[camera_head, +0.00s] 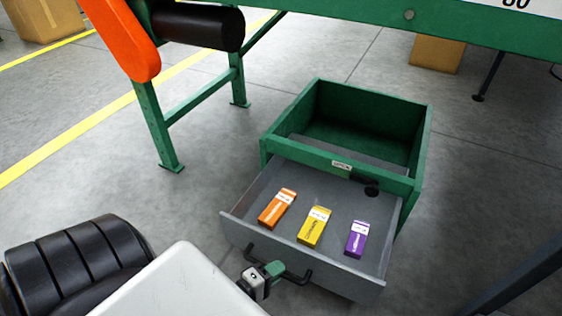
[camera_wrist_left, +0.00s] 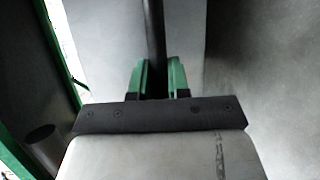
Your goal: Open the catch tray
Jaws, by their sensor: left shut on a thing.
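The catch tray (camera_head: 335,266) is a grey drawer pulled well out of a green housing (camera_head: 420,150). An orange box (camera_head: 277,208), a yellow box (camera_head: 314,226) and a purple box (camera_head: 357,239) lie in it. A black bar handle (camera_head: 300,279) is on its front. My left gripper (camera_head: 272,270) is at the handle's left part, with its green fingers shut on the handle. The left wrist view shows the green fingers (camera_wrist_left: 162,78) on both sides of the dark handle bar (camera_wrist_left: 153,35). My right gripper is not in view.
A green machine frame (camera_head: 155,125) with an orange guard and black roller stands at the upper left. A green beam crosses the top right. Cardboard boxes (camera_head: 437,53) stand behind. Grey floor lies clear around the tray.

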